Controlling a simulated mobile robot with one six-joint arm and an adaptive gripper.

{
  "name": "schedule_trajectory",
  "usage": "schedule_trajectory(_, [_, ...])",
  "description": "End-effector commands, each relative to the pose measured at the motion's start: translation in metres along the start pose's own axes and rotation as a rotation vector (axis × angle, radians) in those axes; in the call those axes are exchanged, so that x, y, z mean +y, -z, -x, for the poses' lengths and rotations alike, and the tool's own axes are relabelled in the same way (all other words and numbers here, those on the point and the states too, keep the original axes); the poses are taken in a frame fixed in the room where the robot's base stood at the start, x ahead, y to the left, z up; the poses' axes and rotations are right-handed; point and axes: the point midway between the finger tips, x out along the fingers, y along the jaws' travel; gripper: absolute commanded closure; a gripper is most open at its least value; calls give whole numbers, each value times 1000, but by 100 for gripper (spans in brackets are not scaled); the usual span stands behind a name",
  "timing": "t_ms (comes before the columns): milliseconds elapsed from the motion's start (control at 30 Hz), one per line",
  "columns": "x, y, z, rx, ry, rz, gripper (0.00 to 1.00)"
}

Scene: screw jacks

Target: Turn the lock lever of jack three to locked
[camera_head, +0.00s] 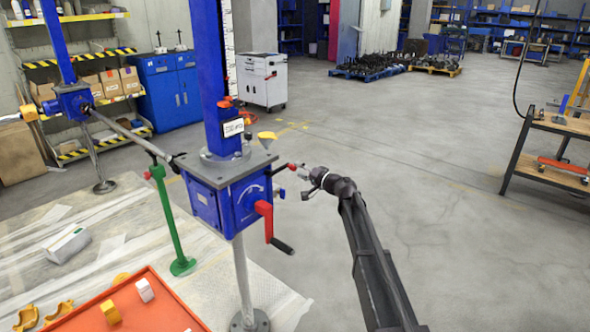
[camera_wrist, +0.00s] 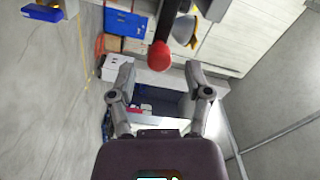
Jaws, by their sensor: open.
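A blue screw jack (camera_head: 215,202) with a tall blue column stands in the middle of the head view. Its small label plate (camera_head: 233,127) is too small to read surely. A short dark lever with a red tip (camera_head: 291,166) sticks out from its right side. My gripper (camera_head: 306,183) is just right of that lever. In the wrist view my gripper (camera_wrist: 160,78) is open and empty, its fingers spread wide. A red knob (camera_wrist: 160,57) on a dark rod hangs just beyond the fingertips, roughly between them. Whether it touches a finger cannot be told.
A yellow cone-shaped part (camera_head: 267,136) sits near the jack's top. A second blue jack (camera_head: 75,102) connects by a shaft at left. An orange tray (camera_head: 165,312) lies in front.

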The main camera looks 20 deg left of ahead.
Motion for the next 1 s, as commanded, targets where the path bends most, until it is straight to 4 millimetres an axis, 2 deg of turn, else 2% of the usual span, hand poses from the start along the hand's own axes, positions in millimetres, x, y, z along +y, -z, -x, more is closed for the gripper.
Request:
schedule_trajectory(33, [0, -1, 10, 2, -1, 0, 36])
schedule_trajectory(300, [-1, -2, 53, 1, 0, 0, 36])
schedule_trajectory(500, [0, -1, 76, 1, 0, 0, 36])
schedule_trajectory(700, [0, 0, 86, 0, 1, -1, 36])
schedule_trajectory(1000, [0, 0, 87, 0, 1, -1, 36])
